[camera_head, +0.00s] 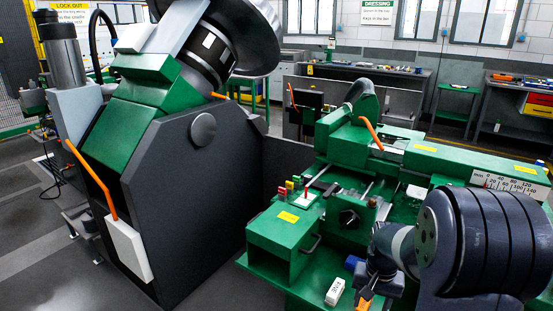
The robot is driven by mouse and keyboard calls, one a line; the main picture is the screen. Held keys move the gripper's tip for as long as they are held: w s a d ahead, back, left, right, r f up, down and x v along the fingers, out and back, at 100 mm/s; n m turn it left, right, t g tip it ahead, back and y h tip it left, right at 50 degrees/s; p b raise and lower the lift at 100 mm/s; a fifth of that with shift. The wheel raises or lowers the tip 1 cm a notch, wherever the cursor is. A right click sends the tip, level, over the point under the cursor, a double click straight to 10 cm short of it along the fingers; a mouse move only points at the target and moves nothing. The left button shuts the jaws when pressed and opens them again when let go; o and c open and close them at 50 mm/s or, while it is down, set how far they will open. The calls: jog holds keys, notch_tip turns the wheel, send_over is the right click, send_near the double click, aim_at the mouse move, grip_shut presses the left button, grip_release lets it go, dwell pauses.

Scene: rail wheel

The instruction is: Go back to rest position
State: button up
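My arm (470,245) comes in from the right edge in the camera_head view, dark and thick, with a lighter grey wrist section reaching left and down. My gripper (366,297) is at its end, low in the picture, pointing down over the green machine bed. An orange part shows at its tip, partly cut off by the bottom edge. The fingers are too small and hidden to tell whether they are open or shut, or whether they hold anything. A small white block with dark marks (335,291) lies just left of the gripper, apart from it.
A green lathe-like machine (285,233) with buttons, orange levers and a millimetre scale (510,184) lies under and behind my arm. A large dark and green machine (185,190) stands at left. Workbenches (520,100) line the back wall. Grey floor (40,250) is open at far left.

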jog(key=shift+n, duration=0.6)
jog(key=shift+w+a+r+p, duration=1.15)
jog(key=shift+r+p, duration=0.05)
jog(key=shift+p, duration=0.15)
